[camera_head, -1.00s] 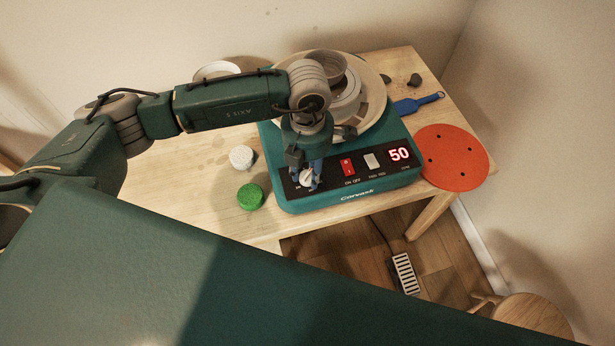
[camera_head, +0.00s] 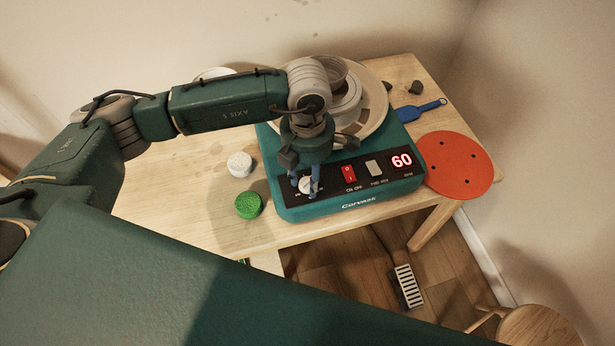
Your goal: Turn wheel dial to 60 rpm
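The pottery wheel (camera_head: 400,184) is a teal machine on a wooden table, with a black control panel on its front. Its digital display (camera_head: 401,161) reads 60 in red. The white dial (camera_head: 306,187) is at the left end of the panel, partly hidden by my fingers. My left gripper (camera_head: 305,184) points down over the dial, with its blue fingers on either side of it. It appears shut on the dial, though the contact is partly hidden. My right gripper is not in view.
A red switch (camera_head: 349,174) and a light switch (camera_head: 374,168) sit right of the dial. A green sponge (camera_head: 248,205) and a white one (camera_head: 239,165) lie left. An orange disc (camera_head: 459,165) lies right. A foot pedal (camera_head: 408,287) is on the floor.

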